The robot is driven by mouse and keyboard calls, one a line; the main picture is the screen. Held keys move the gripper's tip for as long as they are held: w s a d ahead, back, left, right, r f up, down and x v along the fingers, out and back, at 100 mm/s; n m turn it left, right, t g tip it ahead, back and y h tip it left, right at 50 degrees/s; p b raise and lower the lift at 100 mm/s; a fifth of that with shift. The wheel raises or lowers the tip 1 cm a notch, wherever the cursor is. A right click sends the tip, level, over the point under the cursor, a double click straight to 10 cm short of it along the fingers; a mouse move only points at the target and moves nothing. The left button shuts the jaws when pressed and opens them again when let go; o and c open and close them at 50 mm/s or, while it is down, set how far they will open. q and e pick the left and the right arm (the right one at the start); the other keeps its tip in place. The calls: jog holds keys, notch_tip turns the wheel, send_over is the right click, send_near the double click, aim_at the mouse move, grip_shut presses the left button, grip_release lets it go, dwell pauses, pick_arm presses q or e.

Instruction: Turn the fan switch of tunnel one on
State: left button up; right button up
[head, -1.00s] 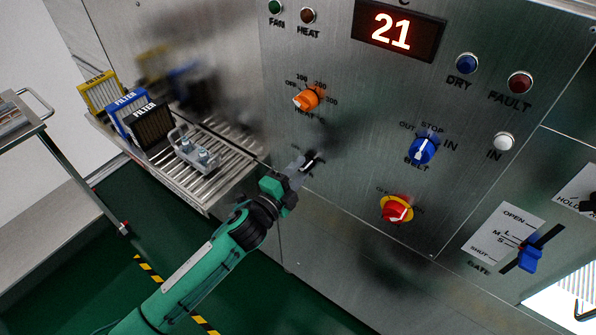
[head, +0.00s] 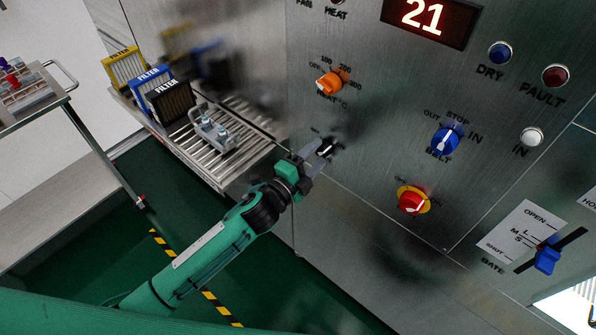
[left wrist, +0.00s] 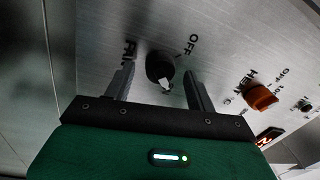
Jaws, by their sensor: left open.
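The fan switch is a small black knob with a white pointer. It shows in the left wrist view (left wrist: 158,66), with lettering beside it that reads OFF on one side and appears to read FAN on the other. In the head view the knob (head: 326,148) is small and partly covered by my left gripper (head: 316,154). In the left wrist view my left gripper (left wrist: 158,82) is open, with one finger on each side of the knob. I see gaps between fingers and knob. The pointer's white end points toward the gripper's palm. My right gripper is not in view.
On the same steel panel are an orange heat knob (head: 329,83), a blue belt knob (head: 445,140), a red knob on a yellow plate (head: 412,201) and a blue gate lever (head: 547,260). A roller conveyor (head: 240,153) with filters is at left, beside a cart (head: 60,98).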

pick_arm(q)
jog(key=r+b+v, duration=0.1)
jog(key=b+v, duration=0.2)
jog(key=v, duration=1)
jog(key=shift+f+b, duration=0.4)
jog(key=shift+f, duration=0.1)
